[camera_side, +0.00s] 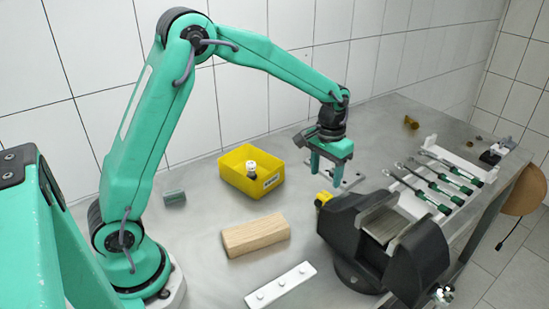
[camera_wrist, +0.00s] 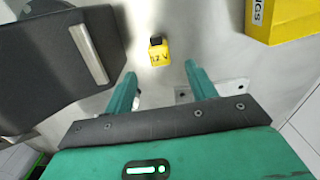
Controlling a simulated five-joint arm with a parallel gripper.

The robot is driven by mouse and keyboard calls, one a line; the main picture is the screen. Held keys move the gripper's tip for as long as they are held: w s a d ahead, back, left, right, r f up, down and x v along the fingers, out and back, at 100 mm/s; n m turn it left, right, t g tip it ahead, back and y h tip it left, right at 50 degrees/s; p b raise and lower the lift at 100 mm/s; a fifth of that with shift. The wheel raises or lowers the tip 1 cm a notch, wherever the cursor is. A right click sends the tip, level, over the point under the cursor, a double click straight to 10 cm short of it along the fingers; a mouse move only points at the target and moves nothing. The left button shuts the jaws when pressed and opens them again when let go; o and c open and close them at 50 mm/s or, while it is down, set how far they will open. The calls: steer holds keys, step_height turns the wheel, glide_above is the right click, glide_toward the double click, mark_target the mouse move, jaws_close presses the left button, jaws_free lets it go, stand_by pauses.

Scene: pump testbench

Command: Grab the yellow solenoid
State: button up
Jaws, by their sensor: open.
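The yellow solenoid (camera_wrist: 159,54) is a small yellow block with a dark top and "12 V" printed on it. In the wrist view it lies on the metal table, ahead of and between my gripper's fingers, apart from both. In the side view the solenoid (camera_side: 323,199) shows just left of the black vise, partly hidden by it. My gripper (camera_side: 329,170) is open and empty, pointing down above the table behind the solenoid. In the wrist view my gripper (camera_wrist: 161,80) shows two green fingers spread apart with nothing between them.
The black vise (camera_side: 395,240) stands close beside the solenoid. A yellow bin (camera_side: 238,183) holds a small white-topped part. A wooden block (camera_side: 256,236) and a white strip (camera_side: 280,286) lie in front.

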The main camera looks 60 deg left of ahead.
mark_target(324, 195)
steer(key=shift+w+f, duration=0.2)
steer(key=shift+f, duration=3.95)
steer(key=c, duration=1.2)
steer(key=shift+r, duration=0.1)
steer(key=shift+r, duration=4.95)
